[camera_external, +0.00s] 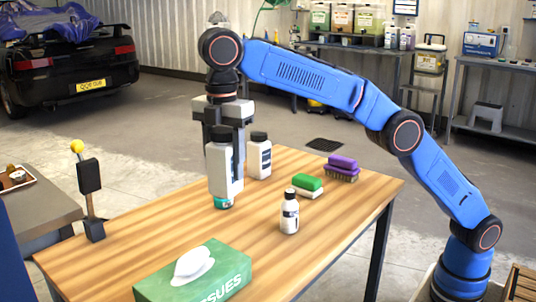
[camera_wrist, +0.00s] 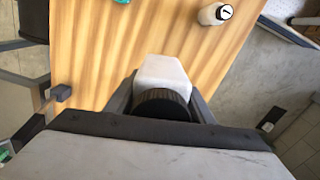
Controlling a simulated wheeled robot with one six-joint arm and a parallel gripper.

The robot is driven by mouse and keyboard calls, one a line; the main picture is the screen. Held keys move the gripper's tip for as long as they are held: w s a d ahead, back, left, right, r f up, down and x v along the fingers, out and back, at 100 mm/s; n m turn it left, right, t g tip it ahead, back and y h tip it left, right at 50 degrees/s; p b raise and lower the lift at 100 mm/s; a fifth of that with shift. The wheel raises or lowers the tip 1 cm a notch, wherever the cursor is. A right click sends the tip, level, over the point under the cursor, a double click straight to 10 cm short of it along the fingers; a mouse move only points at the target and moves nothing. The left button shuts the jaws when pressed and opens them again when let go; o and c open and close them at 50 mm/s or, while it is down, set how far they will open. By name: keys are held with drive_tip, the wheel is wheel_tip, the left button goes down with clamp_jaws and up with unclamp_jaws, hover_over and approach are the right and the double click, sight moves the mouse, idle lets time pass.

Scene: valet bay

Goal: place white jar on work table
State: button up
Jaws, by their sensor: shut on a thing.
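The white jar (camera_external: 222,172) is boxy with a black cap and hangs upright below my gripper (camera_external: 224,140). My gripper is shut on it near the cap. In the wrist view the jar (camera_wrist: 164,72) sits between the two fingers (camera_wrist: 163,98), its dark ribbed cap towards the camera. The wooden work table (camera_external: 165,222) lies under and behind it. Whether the jar's base touches the table cannot be told.
A teal-based item (camera_external: 223,203) shows just below the jar. A white bottle (camera_external: 258,160), a small bottle (camera_external: 289,216), a green brush (camera_external: 307,184), a purple brush (camera_external: 341,167), a tissue box (camera_external: 215,277) and a yellow-topped stand (camera_external: 89,178) stand around. The table's front-left middle is clear.

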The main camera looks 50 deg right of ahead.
drive_tip(key=shift+r, duration=0.6)
drive_tip(key=shift+w+d+r, duration=0.1)
drive_tip(key=shift+w+d, duration=0.5)
drive_tip(key=shift+d, duration=0.1)
drive_tip(key=shift+m, duration=0.8)
drive_tip(key=w+d, duration=0.5)
drive_tip(key=d, duration=0.6)
drive_tip(key=w+d, duration=0.6)
drive_tip(key=d, duration=0.5)
drive_tip(key=w+d+r, duration=0.1)
drive_tip(key=w+d, duration=0.5)
drive_tip(key=d, duration=0.5)
drive_tip(key=shift+w+r, duration=0.1)
drive_tip(key=shift+w, duration=0.05)
drive_tip(key=d+f, duration=0.1)
drive_tip(key=d, duration=1.7)
drive_tip(key=shift+m, duration=0.3)
drive_tip(key=shift+w+a+f, duration=0.1)
drive_tip(key=shift+f, duration=3.75)
drive_tip(key=shift+w+a+f, duration=0.1)
drive_tip(key=shift+f, duration=3.75)
drive_tip(key=shift+f, duration=0.15)
